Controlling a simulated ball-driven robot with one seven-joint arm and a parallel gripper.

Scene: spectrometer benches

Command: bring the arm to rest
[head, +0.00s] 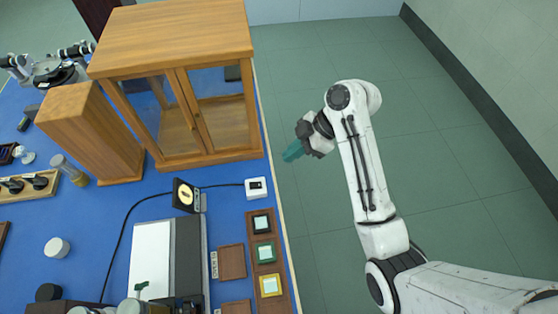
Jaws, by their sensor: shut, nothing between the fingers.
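My arm (362,170) is white with black cables and reaches up from the lower right of the head view over the green floor. My gripper (291,153), with teal fingers, is at the arm's far end. It points left toward the bench edge and appears beside the edge, over the floor. Its fingers are shut with nothing seen between them.
The blue bench (100,215) fills the left side. A wooden cabinet with glass doors (215,120) stands near its right edge, close to my gripper. A wooden tray of colored squares (265,255) lies along the edge. The tiled floor (450,180) right of the arm is clear.

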